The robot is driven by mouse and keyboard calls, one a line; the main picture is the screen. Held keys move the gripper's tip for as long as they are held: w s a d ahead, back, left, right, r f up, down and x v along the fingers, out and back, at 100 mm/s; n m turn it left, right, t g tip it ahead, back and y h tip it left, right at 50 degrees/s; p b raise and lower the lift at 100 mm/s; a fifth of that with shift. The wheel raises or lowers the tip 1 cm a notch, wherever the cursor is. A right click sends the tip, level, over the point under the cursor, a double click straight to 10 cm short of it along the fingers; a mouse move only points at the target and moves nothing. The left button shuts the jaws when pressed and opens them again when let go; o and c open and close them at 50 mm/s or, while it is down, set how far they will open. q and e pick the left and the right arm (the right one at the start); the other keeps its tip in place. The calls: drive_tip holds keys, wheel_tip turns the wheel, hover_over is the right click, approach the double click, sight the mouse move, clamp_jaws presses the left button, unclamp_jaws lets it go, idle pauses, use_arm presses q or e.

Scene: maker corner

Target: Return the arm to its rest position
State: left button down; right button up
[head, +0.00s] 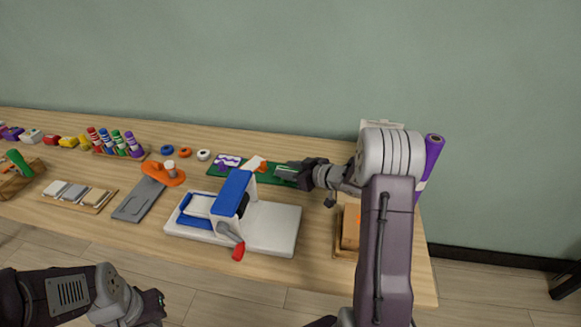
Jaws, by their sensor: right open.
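My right arm reaches up on the right side of the head view and bends left over the table. My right gripper (288,171) is open near the right end of a green mat (216,170). I cannot tell whether it touches the mat. My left arm comes in at the lower left, in front of the table. My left gripper (160,298) is at the bottom of the view, away from the table items, and its fingers show too little to tell their state.
A white and blue press (273,228) with a red-ended crank stands mid-table. Left of it are a grey board (139,199) with an orange tool and a tray of blocks (99,207). Purple rolls (432,155) and a wooden box (343,240) are behind my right arm. The front edge is clear.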

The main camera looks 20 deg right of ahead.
drive_tip(key=shift+s+d+r, duration=0.25)
drive_tip(key=shift+s+d, duration=0.05)
drive_tip(key=shift+s, duration=0.3)
